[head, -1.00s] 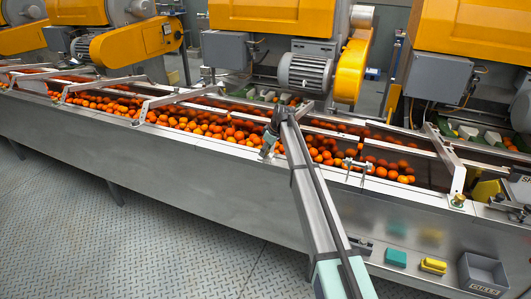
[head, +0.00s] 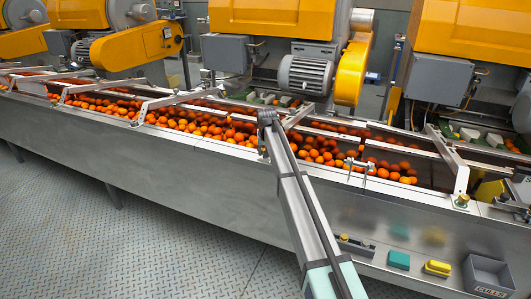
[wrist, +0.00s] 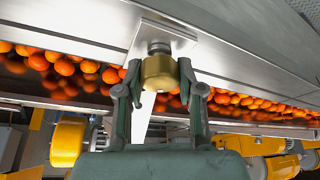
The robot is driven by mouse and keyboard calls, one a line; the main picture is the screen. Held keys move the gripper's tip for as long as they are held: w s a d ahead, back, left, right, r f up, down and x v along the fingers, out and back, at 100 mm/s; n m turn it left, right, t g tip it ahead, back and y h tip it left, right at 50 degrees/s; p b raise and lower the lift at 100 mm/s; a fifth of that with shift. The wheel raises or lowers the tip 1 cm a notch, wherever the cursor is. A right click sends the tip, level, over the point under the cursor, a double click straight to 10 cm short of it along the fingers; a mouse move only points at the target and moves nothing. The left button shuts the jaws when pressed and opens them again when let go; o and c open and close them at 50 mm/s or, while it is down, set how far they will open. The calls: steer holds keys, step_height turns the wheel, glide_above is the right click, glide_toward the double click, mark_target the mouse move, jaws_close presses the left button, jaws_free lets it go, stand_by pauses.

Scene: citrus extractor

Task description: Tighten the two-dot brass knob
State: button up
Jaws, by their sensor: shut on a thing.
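The brass knob (wrist: 158,72) is a short gold cylinder on a threaded stud at the end of a metal bracket (wrist: 165,38) in the wrist view. My gripper (wrist: 160,80) has one finger on each side of it and is shut on it. No dot marks show on the side of the knob facing the wrist camera, so I cannot tell how many it carries. In the head view, my arm (head: 290,175) reaches to the front rim of the trough, and it hides the gripper and this knob.
Oranges (head: 205,122) fill the long steel trough (head: 150,165) behind the rim. Another bracket with a brass knob (head: 461,201) stands at the right. A green block (head: 398,260), a yellow block (head: 437,268) and a grey bin (head: 487,275) lie at the lower right. Yellow machines stand behind.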

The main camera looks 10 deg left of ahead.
steer(key=m+h+b, duration=0.1)
steer(key=m+h, duration=0.1)
steer(key=m, duration=0.3)
steer(key=shift+w+r, duration=0.1)
stand_by(0.4)
steer(key=o, duration=1.2)
steer(key=shift+c, duration=0.2)
steer(key=v, duration=1.2)
steer(key=shift+w, duration=0.1)
